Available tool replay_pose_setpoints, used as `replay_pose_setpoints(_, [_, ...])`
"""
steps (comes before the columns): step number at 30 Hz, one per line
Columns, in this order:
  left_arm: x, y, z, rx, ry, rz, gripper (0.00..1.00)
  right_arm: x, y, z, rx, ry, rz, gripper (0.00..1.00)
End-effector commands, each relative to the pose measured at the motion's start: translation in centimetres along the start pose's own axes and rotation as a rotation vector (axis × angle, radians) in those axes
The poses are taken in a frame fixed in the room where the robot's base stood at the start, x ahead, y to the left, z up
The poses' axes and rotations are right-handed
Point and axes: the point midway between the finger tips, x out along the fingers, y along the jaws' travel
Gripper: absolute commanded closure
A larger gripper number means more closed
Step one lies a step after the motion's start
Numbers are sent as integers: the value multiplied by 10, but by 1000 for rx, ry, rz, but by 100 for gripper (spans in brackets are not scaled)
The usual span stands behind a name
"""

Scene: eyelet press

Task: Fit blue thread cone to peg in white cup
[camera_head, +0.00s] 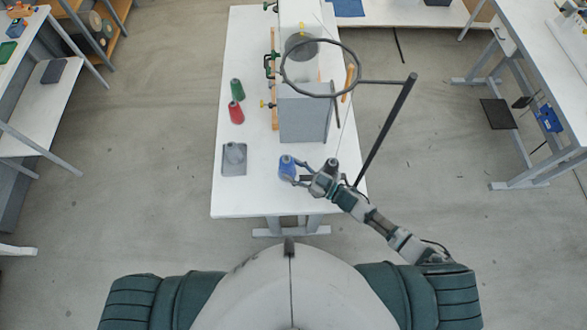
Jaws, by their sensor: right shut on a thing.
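The blue thread cone (287,166) is near the front of the white table, right of its middle. My right gripper (294,172) reaches in from the right and is shut on the blue cone, its fingers at the cone's right and front sides. Whether the cone touches the table cannot be told. A grey square base (234,170) with a rounded raised part stands left of the cone, apart from it. I cannot make out a white cup or its peg for certain. My left gripper is not in view.
A green cone (237,90) and a red cone (236,112) stand at the table's left. A dark cone (332,165) is close beside my right gripper. A grey box (305,115) stands behind, under a ring on a dark pole (385,130). Table between base and blue cone is clear.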

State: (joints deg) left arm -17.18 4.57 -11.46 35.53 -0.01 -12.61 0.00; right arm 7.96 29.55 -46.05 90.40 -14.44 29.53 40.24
Motion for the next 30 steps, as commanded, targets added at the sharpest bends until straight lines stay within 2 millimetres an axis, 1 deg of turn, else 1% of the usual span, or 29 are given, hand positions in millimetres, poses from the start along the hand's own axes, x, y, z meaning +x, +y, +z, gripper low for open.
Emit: replay_pose_setpoints(30, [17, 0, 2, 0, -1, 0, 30, -3, 0, 20, 0, 1, 0, 100])
